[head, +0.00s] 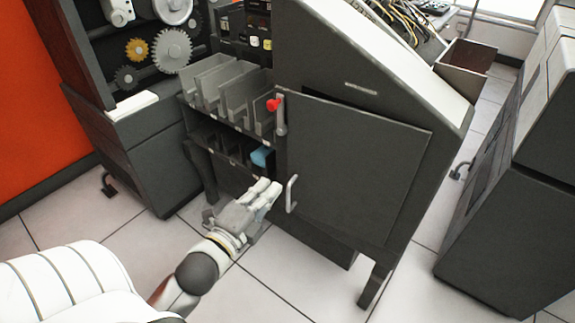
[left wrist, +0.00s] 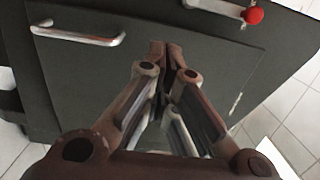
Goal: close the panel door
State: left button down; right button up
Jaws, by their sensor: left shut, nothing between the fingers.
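The panel door (head: 350,165) is a dark grey flat panel on the side of the grey machine, with a pale metal bar handle (head: 291,193) at its left edge. My left gripper (head: 272,188) is shut and empty, just left of the handle. In the left wrist view its closed fingertips (left wrist: 172,48) lie over the dark door face (left wrist: 120,58), with the handle (left wrist: 78,35) to their left. I cannot tell whether they touch the door. My right gripper is not in view.
A red-knobbed lever (head: 275,104) stands by the door's upper left corner; its red knob (left wrist: 253,15) shows in the left wrist view. Card trays (head: 230,92) and a blue item (head: 261,156) are left of the door. Another grey cabinet (head: 515,210) stands right, across open tiled floor (head: 415,280).

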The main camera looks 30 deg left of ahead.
aim_at(292, 156)
pick_arm(q)
jog(key=w, duration=0.7)
jog(key=shift+w+a+b, duration=0.2)
jog(key=shift+w+b, duration=0.1)
jog(key=shift+w, duration=0.95)
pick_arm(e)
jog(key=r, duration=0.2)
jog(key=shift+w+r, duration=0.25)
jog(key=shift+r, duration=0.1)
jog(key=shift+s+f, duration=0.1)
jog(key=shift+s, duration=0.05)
pick_arm(q)
jog(key=shift+w, duration=0.15)
jog(key=w, duration=0.1)
jog(key=w+h+p, duration=0.1)
jog(key=w+m+p, duration=0.1)
jog(key=shift+w+a+r+h, duration=0.1)
jog(key=shift+w+a+h, duration=0.15)
jog(key=shift+w+h, duration=0.05)
jog(key=shift+r, duration=0.1)
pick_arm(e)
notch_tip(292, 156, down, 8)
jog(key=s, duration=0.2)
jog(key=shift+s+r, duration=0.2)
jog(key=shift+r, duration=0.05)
pick_arm(q)
jog(key=shift+a+r, duration=0.1)
jog(key=shift+r, duration=0.05)
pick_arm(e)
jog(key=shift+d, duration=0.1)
